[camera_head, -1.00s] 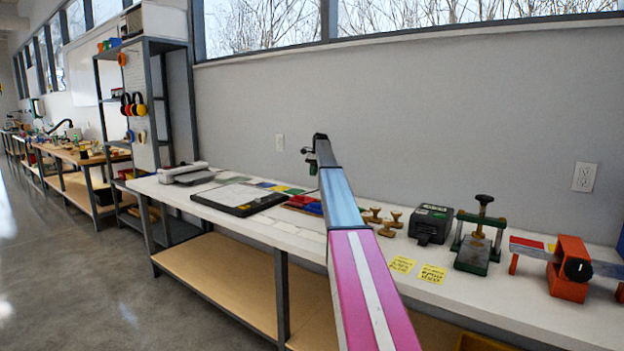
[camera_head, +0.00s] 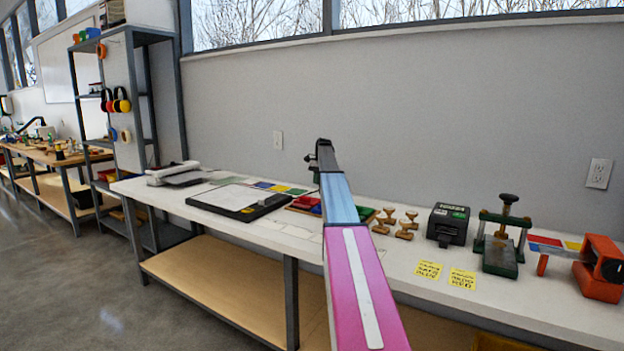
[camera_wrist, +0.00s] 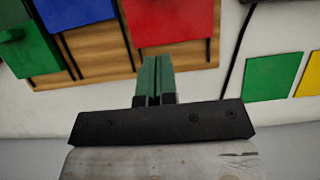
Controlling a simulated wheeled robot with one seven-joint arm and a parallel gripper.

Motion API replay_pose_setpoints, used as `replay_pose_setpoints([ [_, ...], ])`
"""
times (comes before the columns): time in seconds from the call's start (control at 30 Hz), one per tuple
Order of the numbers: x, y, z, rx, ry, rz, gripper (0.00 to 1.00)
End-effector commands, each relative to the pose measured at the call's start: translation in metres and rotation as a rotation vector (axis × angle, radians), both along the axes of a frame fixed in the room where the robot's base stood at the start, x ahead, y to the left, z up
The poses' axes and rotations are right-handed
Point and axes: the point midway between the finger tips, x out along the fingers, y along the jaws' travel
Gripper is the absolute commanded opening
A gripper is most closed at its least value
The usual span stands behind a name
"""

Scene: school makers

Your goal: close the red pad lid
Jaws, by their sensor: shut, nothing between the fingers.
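The red pad (camera_wrist: 172,22) shows at the top of the wrist view, on a wooden tray (camera_wrist: 95,45). In the head view the red pad (camera_head: 304,202) lies on the bench, left of my arm. I cannot tell how far its lid is raised. A blue pad (camera_wrist: 75,8) and a green pad (camera_wrist: 28,50) sit beside it. My gripper (camera_wrist: 156,62) is shut and empty, its green fingertips pointing toward the red pad's edge. Contact cannot be told. In the head view my gripper (camera_head: 311,164) is small, above the tray area.
Left of the tray are colored squares (camera_head: 280,188) and a black-framed board (camera_head: 240,200). Wooden stamps (camera_head: 406,225), a black box (camera_head: 448,224) and a green press (camera_head: 502,240) stand to the right. The wall is behind; bare bench (camera_head: 390,262) lies in front.

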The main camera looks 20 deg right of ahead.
Motion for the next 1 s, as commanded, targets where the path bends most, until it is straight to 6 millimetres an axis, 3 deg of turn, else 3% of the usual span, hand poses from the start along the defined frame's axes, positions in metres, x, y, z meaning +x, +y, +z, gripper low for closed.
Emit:
replay_pose_setpoints([
  [0.47, -0.018, 0.007, -0.049, 0.0, 0.001, -0.005, 0.0],
  [0.7, -0.036, 0.022, -0.048, 0.0, 0.0, -0.01, 0.0],
  [1.0, -0.038, 0.024, -0.048, 0.0, 0.0, -0.012, 0.0],
])
